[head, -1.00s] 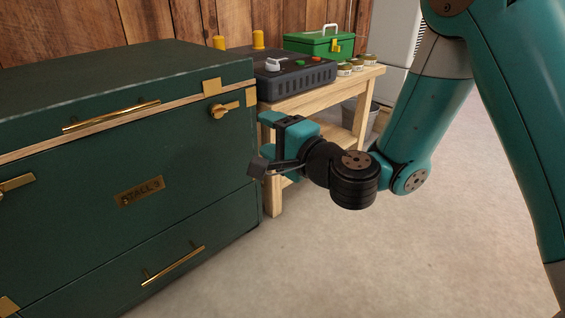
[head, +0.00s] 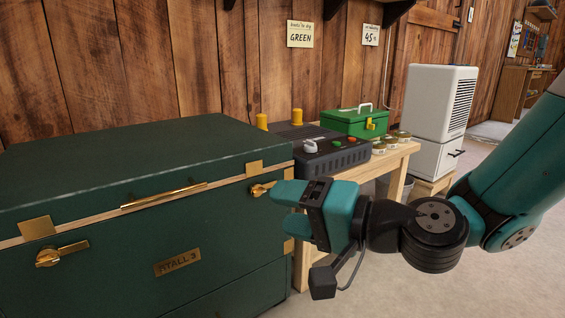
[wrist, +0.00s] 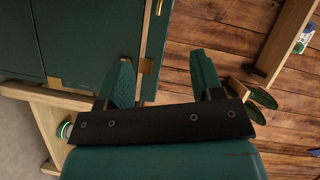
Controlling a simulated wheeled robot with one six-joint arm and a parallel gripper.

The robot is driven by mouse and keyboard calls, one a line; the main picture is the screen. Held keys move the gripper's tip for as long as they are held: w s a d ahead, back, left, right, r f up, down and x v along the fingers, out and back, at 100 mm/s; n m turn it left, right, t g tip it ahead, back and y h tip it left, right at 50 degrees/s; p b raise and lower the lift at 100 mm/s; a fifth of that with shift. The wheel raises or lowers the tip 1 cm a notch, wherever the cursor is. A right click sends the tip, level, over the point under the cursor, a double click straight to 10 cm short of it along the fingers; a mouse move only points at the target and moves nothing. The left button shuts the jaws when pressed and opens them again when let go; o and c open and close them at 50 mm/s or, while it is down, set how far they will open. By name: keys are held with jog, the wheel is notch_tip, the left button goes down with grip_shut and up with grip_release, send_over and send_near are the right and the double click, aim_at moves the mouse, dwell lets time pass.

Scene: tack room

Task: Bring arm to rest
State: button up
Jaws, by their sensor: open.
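My gripper (head: 280,212) is in front of the right end of the dark green trunk in the head view. Its two teal fingers point left and are apart, with nothing seen between them. In the wrist view my gripper (wrist: 160,80) shows both fingers spread, with the trunk's (wrist: 95,30) green side and brass fittings beyond and to the left. My teal arm reaches in from the right of the head view, with the wrist bent. I cannot tell whether a finger touches the trunk.
The trunk (head: 110,215) fills the left, its lid down. A wooden bench (head: 385,163) behind my gripper holds a dark control box (head: 335,158), a green case (head: 355,122) and several small tins (head: 390,141). A white appliance (head: 437,100) stands right. Floor is clear at lower right.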

jog(key=s+d+r+n+g+h+p, duration=0.25)
jog(key=s+r+n+g+p, duration=0.35)
jog(key=s+r+n+p, duration=0.3)
jog(key=s+d+r+g+h+p, duration=0.2)
jog(key=s+d+r+h+p, duration=0.45)
jog(key=d+r+p, duration=0.3)
notch_tip(320, 180, up, 36)
jog(key=h+p, duration=0.1)
jog(key=p, duration=3.5)
jog(key=shift+g+p, duration=0.3)
jog(key=shift+p, duration=0.1)
jog(key=shift+s, duration=0.1)
